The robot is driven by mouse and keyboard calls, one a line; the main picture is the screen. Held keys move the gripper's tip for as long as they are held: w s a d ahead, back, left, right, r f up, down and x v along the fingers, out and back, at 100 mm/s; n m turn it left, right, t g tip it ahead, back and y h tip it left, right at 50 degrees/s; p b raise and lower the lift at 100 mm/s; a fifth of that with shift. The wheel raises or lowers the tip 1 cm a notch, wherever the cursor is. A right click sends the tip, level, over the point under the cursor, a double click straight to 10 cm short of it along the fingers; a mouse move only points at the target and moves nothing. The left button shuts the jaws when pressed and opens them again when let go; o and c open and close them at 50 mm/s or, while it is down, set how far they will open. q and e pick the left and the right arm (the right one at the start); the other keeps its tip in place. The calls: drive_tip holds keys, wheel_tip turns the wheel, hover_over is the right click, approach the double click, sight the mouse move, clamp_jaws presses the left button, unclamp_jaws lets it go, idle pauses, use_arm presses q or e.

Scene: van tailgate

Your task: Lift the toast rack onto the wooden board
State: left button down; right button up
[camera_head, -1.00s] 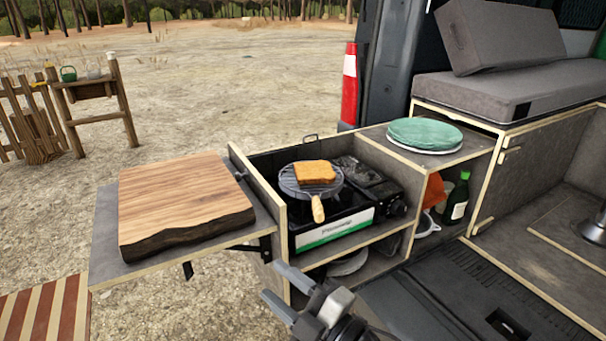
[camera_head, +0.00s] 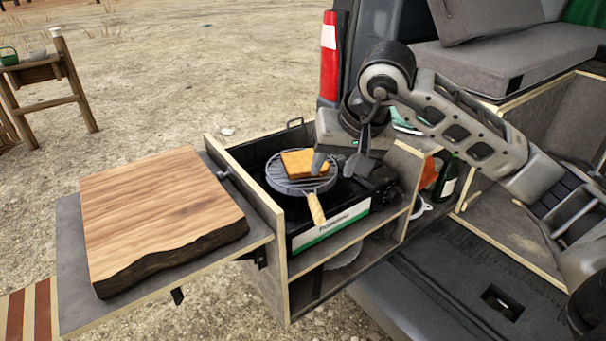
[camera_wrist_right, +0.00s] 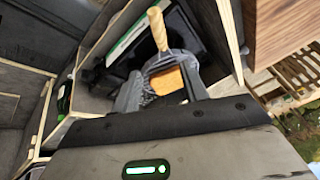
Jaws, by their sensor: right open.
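The toast rack (camera_head: 286,187) is a round wire grill with a wooden handle (camera_head: 315,208) pointing toward the front. It sits on the camp stove (camera_head: 335,226), with a slice of toast (camera_head: 298,163) on it. The wooden board (camera_head: 160,215) lies on the side shelf to the left, its top bare. My right gripper (camera_head: 338,166) is open above the right part of the rack. In the right wrist view the toast (camera_wrist_right: 167,82) shows between the two fingers, and the handle (camera_wrist_right: 158,28) lies beyond them. My left gripper is not in view.
A wooden cabinet panel (camera_head: 246,190) stands upright between the stove and the board. Shelves under the stove hold dishes. A green bottle (camera_head: 446,180) stands in the cubby to the right. The space above the board is free.

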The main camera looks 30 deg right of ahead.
sight(314, 196)
drive_tip(key=x, duration=0.3)
drive_tip(key=p+x, duration=0.1)
drive_tip(key=x, duration=0.3)
drive_tip(key=p+x, duration=0.1)
drive_tip(key=x, duration=0.3)
drive_tip(key=shift+w+a+f, duration=0.1)
drive_tip(key=shift+w+a, duration=0.05)
drive_tip(key=shift+a, duration=0.1)
clamp_jaws()
